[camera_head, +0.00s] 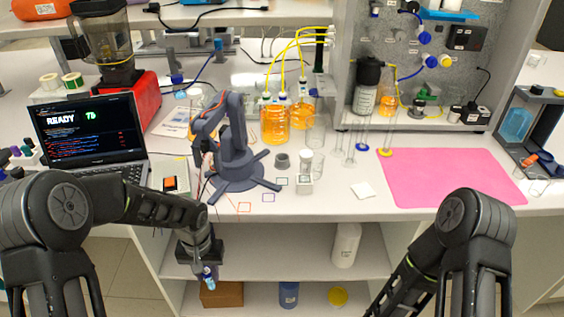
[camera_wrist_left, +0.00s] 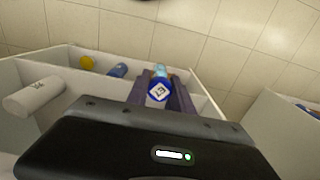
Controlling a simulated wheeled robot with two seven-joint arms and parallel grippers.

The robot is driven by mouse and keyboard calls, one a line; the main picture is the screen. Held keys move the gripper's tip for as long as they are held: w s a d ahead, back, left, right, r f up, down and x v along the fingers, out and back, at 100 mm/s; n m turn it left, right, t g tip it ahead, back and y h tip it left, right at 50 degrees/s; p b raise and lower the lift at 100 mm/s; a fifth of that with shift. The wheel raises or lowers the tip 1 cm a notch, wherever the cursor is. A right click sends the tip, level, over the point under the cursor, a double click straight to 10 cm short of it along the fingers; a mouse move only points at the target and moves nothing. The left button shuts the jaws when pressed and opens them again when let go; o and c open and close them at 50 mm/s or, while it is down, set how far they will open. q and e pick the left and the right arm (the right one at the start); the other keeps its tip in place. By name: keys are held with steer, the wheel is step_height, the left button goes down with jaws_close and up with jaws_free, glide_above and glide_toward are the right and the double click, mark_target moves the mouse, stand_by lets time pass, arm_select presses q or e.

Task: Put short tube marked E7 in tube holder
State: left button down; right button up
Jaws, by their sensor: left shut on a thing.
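My left gripper (camera_head: 208,272) hangs in front of the bench's open shelves, below the worktop, pointing down. It is shut on a short tube (camera_head: 209,281) with a blue cap. In the left wrist view the tube (camera_wrist_left: 159,88) sits between the two fingers, and a white diamond label on the cap appears to read E7. A light rack (camera_head: 27,158) with several coloured caps stands at the left edge of the head view; I cannot tell whether it is the tube holder. My right arm shows at the lower right, but its gripper is out of view.
A laptop (camera_head: 88,130) and a small grey robot arm (camera_head: 235,155) stand on the worktop. Glassware and flasks (camera_head: 274,124) stand behind. A pink mat (camera_head: 450,177) lies clear at the right. A white bottle (camera_head: 345,244) stands on the shelf below.

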arm_select(q)
steer(key=w+r, duration=0.4)
steer(key=r, duration=1.1)
